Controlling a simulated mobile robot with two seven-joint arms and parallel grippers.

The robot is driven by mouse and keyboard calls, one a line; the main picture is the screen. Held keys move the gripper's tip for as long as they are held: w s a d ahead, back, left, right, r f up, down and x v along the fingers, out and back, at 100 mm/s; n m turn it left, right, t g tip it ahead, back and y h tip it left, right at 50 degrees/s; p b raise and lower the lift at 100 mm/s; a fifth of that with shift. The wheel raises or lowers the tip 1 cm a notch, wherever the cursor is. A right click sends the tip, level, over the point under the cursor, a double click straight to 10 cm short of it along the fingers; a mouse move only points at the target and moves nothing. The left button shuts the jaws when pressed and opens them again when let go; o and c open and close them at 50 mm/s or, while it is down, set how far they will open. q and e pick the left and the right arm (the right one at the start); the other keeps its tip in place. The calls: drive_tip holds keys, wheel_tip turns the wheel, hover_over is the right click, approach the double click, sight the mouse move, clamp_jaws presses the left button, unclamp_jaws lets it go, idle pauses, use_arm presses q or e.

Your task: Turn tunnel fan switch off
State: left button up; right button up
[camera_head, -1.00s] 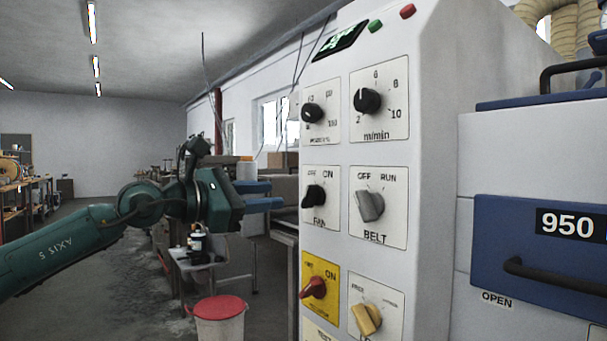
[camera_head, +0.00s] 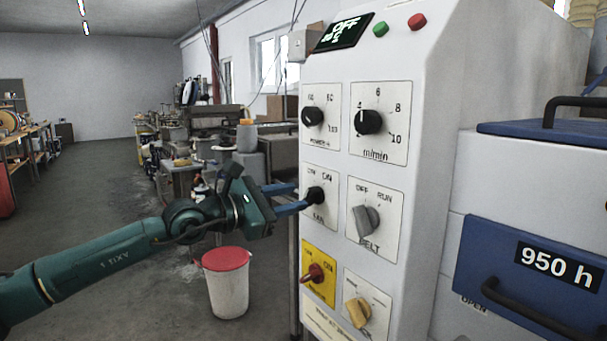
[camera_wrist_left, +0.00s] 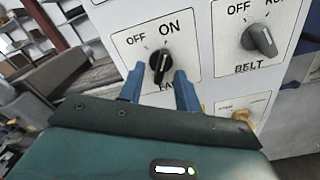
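The tunnel fan switch (camera_head: 315,195) is a black rotary knob on a white plate marked OFF and ON, on the left side of the control panel (camera_head: 432,110). In the left wrist view the fan knob (camera_wrist_left: 160,62) sits between and just beyond my blue fingertips; its pointer line seems to aim up toward ON. My left gripper (camera_head: 303,197) reaches in from the left with its fingers parted at the knob. The fingers also show apart in the left wrist view (camera_wrist_left: 159,88). I cannot tell whether they touch the knob. My right gripper is not in view.
Close by are the grey belt knob (camera_head: 365,220), a red switch on yellow (camera_head: 314,273), a yellow knob (camera_head: 357,311) and the power knob (camera_head: 313,117). A red-lidded bin (camera_head: 227,285) stands below my arm. A blue oven door (camera_head: 530,270) is at right.

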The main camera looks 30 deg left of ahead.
sight(306, 195)
use_arm(q)
drive_tip(key=p+x, duration=0.3)
drive_tip(key=shift+d+r+p, duration=0.2)
drive_tip(key=shift+p, duration=0.15)
drive_tip(key=shift+w+d+f, duration=0.1)
drive_tip(key=shift+w+f, duration=0.1)
drive_tip(key=shift+c, duration=0.4)
clamp_jaws()
